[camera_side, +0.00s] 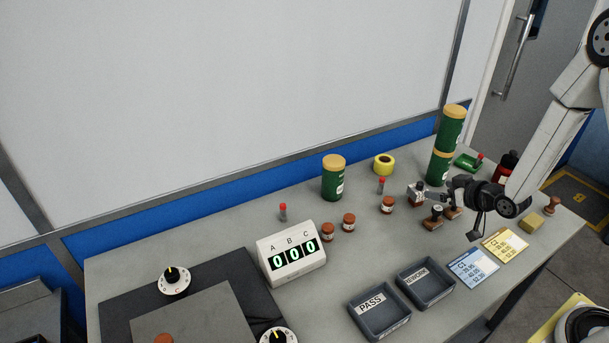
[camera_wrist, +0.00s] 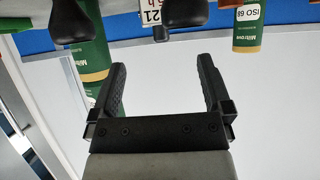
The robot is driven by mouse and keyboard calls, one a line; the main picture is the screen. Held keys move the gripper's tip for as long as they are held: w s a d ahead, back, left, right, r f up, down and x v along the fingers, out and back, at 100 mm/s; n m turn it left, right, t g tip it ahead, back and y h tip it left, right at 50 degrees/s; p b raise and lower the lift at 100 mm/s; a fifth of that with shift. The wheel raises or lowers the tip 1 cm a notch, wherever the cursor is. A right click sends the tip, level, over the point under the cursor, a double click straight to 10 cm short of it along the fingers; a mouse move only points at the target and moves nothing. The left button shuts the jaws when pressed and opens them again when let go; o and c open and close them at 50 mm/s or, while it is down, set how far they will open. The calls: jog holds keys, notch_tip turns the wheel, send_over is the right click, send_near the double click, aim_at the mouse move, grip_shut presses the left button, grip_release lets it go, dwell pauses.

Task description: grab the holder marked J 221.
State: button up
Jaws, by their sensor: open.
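My gripper (camera_side: 461,214) is open and empty above the right part of the bench, beside a cluster of small items. In the wrist view my gripper (camera_wrist: 162,72) has its two black fingers spread with nothing between them. A white label (camera_wrist: 152,13) ending in "21" shows at the top edge, beyond the fingers, its rest cut off. Dark rounded knobs (camera_wrist: 71,25) and (camera_wrist: 184,13) flank it. In the side view a small silver-grey block (camera_side: 417,191) and dark-knobbed brown pieces (camera_side: 434,216) sit left of my gripper. No J 221 marking is readable there.
Stacked green canisters (camera_side: 441,160) stand behind my gripper, another green canister (camera_side: 333,178) farther left. Brown jars (camera_side: 388,205) and a yellow tape roll (camera_side: 384,164) are near. Grey trays (camera_side: 379,333), a blue card (camera_side: 473,268) and a yellow card (camera_side: 505,245) lie in front.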

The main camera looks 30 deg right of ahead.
aim_at(421, 182)
jog(key=shift+x, duration=1.3)
jog(key=shift+w, duration=0.1)
jog(key=shift+x, duration=2.5)
jog(key=shift+d+r, duration=0.1)
grip_shut()
